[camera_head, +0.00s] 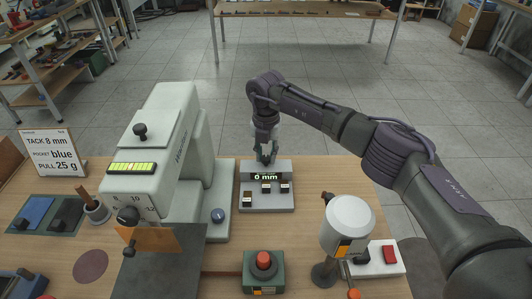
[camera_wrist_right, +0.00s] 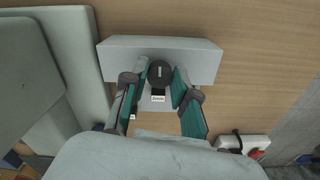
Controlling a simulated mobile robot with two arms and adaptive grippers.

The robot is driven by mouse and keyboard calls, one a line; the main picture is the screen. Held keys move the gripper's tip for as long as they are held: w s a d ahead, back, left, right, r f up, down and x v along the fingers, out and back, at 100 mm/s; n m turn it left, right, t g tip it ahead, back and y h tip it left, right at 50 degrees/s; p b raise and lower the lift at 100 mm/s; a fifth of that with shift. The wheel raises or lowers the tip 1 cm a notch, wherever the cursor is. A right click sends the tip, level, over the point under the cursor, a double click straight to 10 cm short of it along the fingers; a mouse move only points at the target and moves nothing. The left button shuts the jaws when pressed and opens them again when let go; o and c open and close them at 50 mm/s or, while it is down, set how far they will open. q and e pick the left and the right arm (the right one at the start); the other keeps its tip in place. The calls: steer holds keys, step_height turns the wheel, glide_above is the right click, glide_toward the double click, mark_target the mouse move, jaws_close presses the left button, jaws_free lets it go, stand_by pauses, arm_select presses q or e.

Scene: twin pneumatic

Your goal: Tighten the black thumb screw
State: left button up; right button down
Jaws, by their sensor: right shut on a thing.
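A small grey gauge block (camera_head: 267,202) with a green display reading 0 mm stands on the wooden bench, right of the white machine. My right gripper (camera_head: 266,155) points down at its back part. In the wrist view the right gripper (camera_wrist_right: 161,82) has its teal-padded fingers shut on a round black knob (camera_wrist_right: 160,71) with a pale mark, on the grey block. My left gripper is not in view.
The white machine (camera_head: 170,115) stands close left of the gauge block. A red button box (camera_head: 263,271) is in front, and a white cylinder on a stand (camera_head: 347,226) and a red switch (camera_head: 390,254) are at right. A sign (camera_head: 52,153) stands far left.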

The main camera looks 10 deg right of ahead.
mark_target(266, 157)
stand_by(0.3)
steer(key=c, duration=0.9)
jaws_free()
step_height(266, 157, up, 12)
